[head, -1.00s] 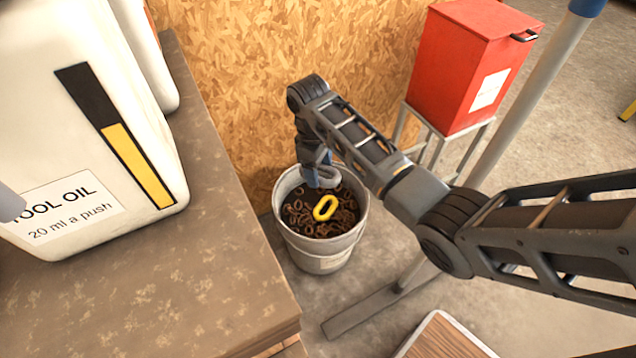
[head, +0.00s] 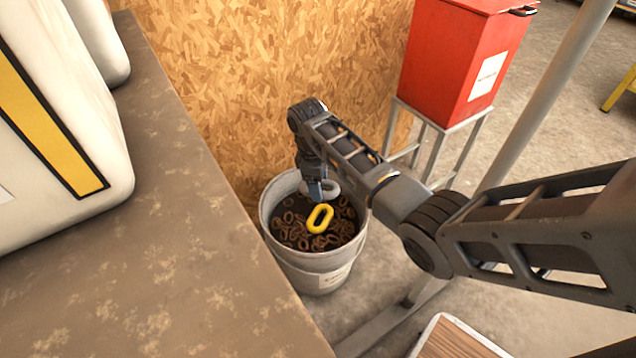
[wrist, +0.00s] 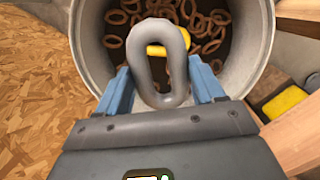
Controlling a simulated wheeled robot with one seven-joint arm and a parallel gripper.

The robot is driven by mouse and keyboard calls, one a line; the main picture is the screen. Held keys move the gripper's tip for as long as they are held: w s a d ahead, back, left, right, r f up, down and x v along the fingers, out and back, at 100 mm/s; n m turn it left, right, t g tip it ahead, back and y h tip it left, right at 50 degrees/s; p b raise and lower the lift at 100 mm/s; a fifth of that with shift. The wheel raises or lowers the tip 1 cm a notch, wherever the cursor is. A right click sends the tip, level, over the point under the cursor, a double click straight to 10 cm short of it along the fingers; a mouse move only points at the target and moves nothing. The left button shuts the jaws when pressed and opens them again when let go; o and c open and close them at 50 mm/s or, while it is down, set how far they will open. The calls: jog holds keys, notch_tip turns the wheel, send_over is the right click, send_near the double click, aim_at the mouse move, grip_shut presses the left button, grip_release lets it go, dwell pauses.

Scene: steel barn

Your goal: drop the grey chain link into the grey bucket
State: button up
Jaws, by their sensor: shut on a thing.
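The grey chain link (wrist: 159,99) is an oval ring held between the blue fingers of my gripper (wrist: 160,86) in the wrist view. My gripper (head: 318,192) is over the back part of the grey bucket (head: 303,268) in the head view, with the grey link (head: 333,187) partly hidden by it. The link hangs over the bucket's mouth; its exact height above the contents is hard to tell. The bucket's pale wall (wrist: 91,48) surrounds the link in the wrist view. The bucket holds many rusty brown links and one yellow link (head: 313,225) lying on top.
A worn bench top (head: 170,240) lies to the left, bearing a white oil container (head: 100,150). A chipboard wall (head: 260,80) stands behind the bucket. A red box (head: 455,60) on a metal stand is at the back right, near a grey post (head: 550,95).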

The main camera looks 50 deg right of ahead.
notch_tip(320, 180, down, 5)
jog(key=b, duration=0.5)
jog(key=shift+r, duration=0.2)
jog(key=o, duration=1.3)
jog(key=shift+o, duration=0.2)
notch_tip(320, 180, up, 8)
jog(key=p, duration=0.3)
jog(key=shift+w+a+f, duration=0.15)
jog(key=shift+w+a, duration=0.05)
jog(key=shift+w, duration=0.2)
